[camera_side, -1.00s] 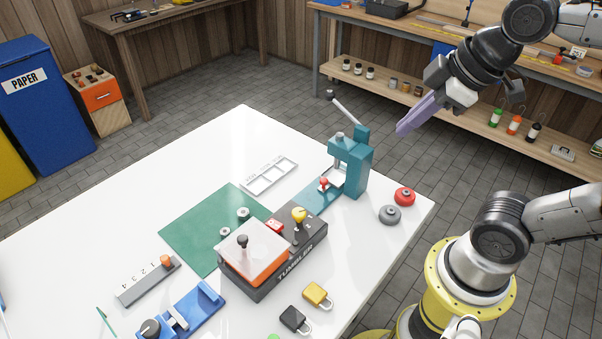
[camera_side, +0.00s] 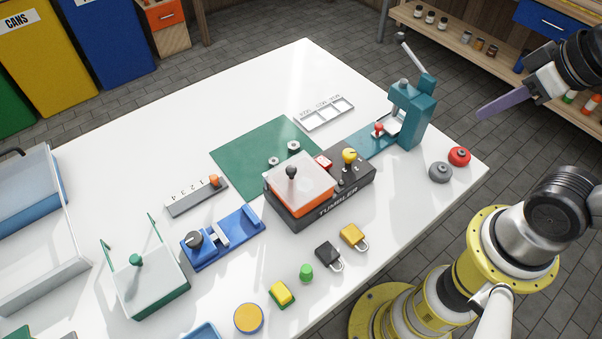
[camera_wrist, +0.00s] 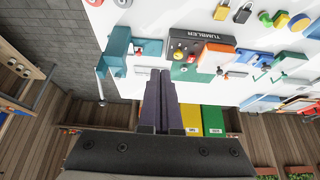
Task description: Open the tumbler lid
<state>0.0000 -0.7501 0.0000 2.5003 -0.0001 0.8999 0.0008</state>
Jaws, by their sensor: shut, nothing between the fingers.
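The tumbler (camera_side: 335,200) is a dark grey box labelled TUMBLER near the middle of the white workbench. Its clear lid (camera_side: 310,177) with a dark round-topped knob (camera_side: 291,171) lies closed over an orange section. A yellow knob (camera_side: 349,155) and a red part (camera_side: 323,162) stand beside the lid. The tumbler also shows upside down in the wrist view (camera_wrist: 205,38). My gripper (camera_side: 482,115) has long purple fingers, is shut and empty, and hangs in the air right of the teal press, well away from the tumbler. Its fingers show in the wrist view (camera_wrist: 160,74).
A teal lever press (camera_side: 412,115) stands between my gripper and the tumbler. Red (camera_side: 459,156) and grey (camera_side: 440,172) discs lie near the right edge. A green mat (camera_side: 240,150) lies behind the tumbler; yellow (camera_side: 353,236) and black (camera_side: 328,255) padlocks lie in front.

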